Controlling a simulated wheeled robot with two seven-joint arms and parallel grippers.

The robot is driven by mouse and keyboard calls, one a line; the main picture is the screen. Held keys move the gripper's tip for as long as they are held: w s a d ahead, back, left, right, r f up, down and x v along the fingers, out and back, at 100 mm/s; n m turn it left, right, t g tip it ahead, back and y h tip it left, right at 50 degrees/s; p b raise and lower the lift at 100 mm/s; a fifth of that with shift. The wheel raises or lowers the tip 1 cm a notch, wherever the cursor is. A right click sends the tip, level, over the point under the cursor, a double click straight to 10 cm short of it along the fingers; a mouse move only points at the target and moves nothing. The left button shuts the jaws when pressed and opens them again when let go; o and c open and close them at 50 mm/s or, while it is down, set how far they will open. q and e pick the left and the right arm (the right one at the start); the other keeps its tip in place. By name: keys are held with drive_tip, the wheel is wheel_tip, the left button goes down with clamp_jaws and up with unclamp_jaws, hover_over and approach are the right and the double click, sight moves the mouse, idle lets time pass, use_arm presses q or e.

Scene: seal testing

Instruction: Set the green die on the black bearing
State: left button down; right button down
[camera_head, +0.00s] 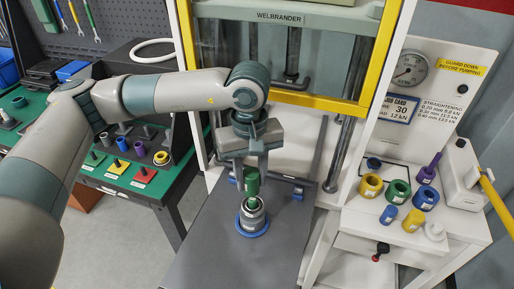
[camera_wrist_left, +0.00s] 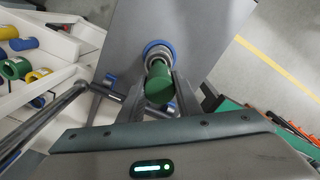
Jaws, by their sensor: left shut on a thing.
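My left gripper (camera_head: 253,178) comes down from above and is shut on the green die (camera_head: 252,184), an upright green cylinder. The die is right over a dark and silvery ring-shaped part (camera_head: 252,217), which looks like the bearing and sits on a blue ring (camera_head: 253,231) on the grey plate. Some green shows inside the bearing's top; I cannot tell whether it is the die's lower end or another piece. In the left wrist view the die (camera_wrist_left: 158,83) lies between the fingers and hides part of the bearing (camera_wrist_left: 157,57). My right gripper is not in view.
The yellow-framed press (camera_head: 285,98) stands just behind the plate (camera_head: 205,245). At right, a white shelf (camera_head: 352,212) holds several coloured rings and cylinders. At left, a green-topped bench (camera_head: 95,182) holds small parts. The plate's front is clear.

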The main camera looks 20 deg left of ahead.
sight(253, 199)
use_arm(q)
drive_tip(key=shift+w+d+r, duration=0.15)
drive_tip(key=shift+w+r, duration=0.15)
drive_tip(key=shift+r, duration=0.05)
drive_tip(key=shift+s, duration=0.2)
drive_tip(key=shift+w+f+p, duration=0.1)
drive_tip(key=shift+f+p, duration=0.2)
drive_tip(key=shift+f, duration=1.45)
drive_tip(key=shift+f, duration=0.15)
drive_tip(key=shift+f+b, duration=1.2)
drive_tip(key=shift+b, duration=0.45)
drive_tip(key=shift+b, duration=0.65)
drive_tip(key=shift+f+b, duration=0.25)
drive_tip(key=shift+b, duration=0.45)
